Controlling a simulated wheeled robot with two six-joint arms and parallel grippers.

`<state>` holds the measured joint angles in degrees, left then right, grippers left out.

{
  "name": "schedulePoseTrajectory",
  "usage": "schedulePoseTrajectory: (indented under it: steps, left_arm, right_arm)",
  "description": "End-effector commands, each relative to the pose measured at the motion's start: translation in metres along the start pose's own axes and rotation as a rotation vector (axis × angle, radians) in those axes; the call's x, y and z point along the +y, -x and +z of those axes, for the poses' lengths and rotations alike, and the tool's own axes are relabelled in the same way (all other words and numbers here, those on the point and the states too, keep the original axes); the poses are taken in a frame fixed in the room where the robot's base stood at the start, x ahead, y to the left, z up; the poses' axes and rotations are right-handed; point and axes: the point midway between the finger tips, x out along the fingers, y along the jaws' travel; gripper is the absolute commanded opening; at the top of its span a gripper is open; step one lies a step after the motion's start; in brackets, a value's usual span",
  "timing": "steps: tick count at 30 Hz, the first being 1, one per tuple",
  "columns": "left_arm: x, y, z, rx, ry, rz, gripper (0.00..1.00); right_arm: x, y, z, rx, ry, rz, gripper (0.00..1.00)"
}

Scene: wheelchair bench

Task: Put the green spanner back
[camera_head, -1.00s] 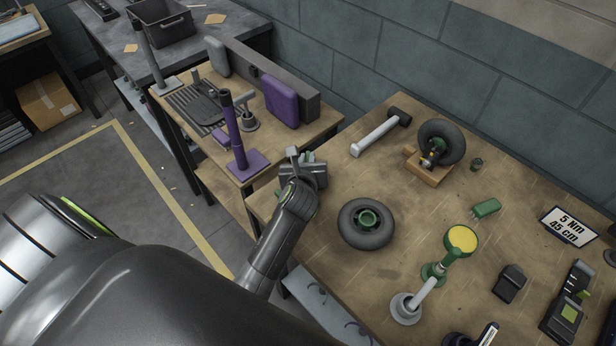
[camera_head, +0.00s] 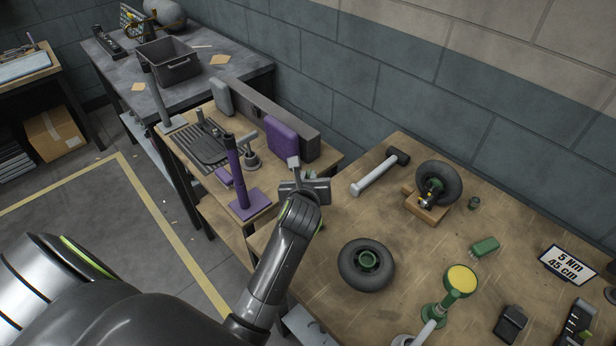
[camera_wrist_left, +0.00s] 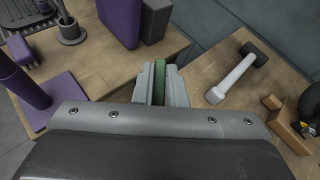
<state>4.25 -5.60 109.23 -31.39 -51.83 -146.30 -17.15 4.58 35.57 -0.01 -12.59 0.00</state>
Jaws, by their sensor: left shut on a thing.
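My left gripper (camera_head: 297,178) is shut on the green spanner and holds it over the far left corner of the wooden bench (camera_head: 420,255). In the left wrist view, a narrow strip of the green spanner (camera_wrist_left: 159,82) shows between the grey fingers (camera_wrist_left: 160,92). The rest of the spanner is hidden by the gripper. My right gripper is out of view.
A purple post on a base (camera_head: 240,185) and a purple pad (camera_head: 283,138) stand on the lower side table, left of the gripper. A mallet (camera_head: 380,172), a loose wheel (camera_head: 366,265) and a wheel on a wooden block (camera_head: 438,185) are on the bench.

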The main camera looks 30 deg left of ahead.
Motion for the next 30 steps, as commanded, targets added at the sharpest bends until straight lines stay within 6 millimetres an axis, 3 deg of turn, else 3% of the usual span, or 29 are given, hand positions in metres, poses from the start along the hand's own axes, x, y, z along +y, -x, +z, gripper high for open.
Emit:
schedulePoseTrajectory:
  steps: [18, 30]
  left_arm:
    - [0.006, -0.032, -0.06, 0.117, -0.106, 0.055, 0.0]
    - [0.006, -0.036, -0.067, 0.131, -0.119, 0.061, 0.0]
  right_arm:
    - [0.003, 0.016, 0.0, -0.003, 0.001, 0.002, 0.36]
    - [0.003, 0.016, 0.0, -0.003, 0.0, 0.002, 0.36]
